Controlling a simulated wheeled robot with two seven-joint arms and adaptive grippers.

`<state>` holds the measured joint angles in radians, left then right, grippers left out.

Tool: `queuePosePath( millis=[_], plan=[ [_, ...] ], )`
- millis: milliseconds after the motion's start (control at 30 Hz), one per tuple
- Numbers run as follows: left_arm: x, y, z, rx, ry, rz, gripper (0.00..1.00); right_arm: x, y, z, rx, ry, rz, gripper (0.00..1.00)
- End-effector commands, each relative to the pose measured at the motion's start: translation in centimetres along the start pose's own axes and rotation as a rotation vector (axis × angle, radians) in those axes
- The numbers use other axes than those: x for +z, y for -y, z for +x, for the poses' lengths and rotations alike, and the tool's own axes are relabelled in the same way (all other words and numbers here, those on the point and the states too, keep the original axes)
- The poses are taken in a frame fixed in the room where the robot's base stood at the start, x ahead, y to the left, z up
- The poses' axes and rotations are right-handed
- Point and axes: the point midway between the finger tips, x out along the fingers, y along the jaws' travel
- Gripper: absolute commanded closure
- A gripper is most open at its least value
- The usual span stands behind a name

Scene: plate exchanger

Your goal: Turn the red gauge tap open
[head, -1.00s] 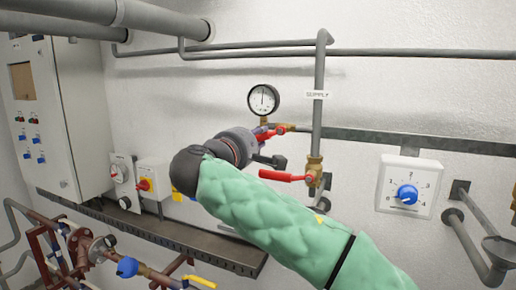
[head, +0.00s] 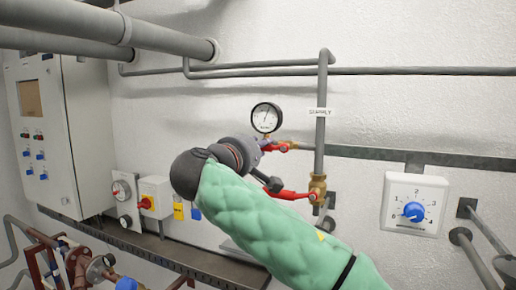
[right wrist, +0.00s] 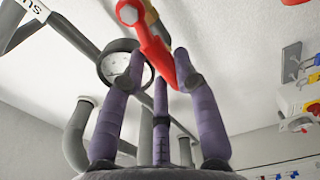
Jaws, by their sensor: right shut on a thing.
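The red gauge tap (head: 279,147) sits just under the round pressure gauge (head: 266,117) on brass fittings, left of the supply pipe. My right gripper (head: 262,146) reaches it from the left, and its body hides part of the tap. The gauge (right wrist: 122,64) shows behind the left finger. A second red lever (head: 290,194) sits lower, on the brass valve (head: 317,187) of the pipe. My left gripper is not in view.
The supply pipe (head: 321,130) runs vertically close to the right of the tap. A dial box with a blue knob (head: 415,205) is further right. A grey cabinet (head: 75,140) and a switch box with a red knob (head: 155,195) are at left. A dark rail (head: 175,255) runs below.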

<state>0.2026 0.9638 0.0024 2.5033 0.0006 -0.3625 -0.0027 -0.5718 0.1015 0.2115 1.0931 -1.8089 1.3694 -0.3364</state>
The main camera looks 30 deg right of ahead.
Motion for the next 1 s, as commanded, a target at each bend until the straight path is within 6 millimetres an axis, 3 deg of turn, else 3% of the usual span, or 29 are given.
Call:
queuePosePath(
  millis=[167,200,233,667,1000],
  plan=[
    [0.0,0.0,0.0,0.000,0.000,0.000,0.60,0.0,0.0,0.0,-0.001,0.000,0.004,1.00],
    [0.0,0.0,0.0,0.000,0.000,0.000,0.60,0.0,0.0,0.0,0.000,0.000,0.004,0.64],
    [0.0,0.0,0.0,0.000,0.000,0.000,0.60,0.0,0.0,0.0,0.000,0.000,0.004,0.58],
    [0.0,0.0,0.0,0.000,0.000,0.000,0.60,-0.1,0.0,-0.7,0.000,-0.002,0.001,0.58],
    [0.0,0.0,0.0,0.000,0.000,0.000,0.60,-0.1,-0.1,-6.7,0.001,-0.006,0.001,0.58]
  ],
)
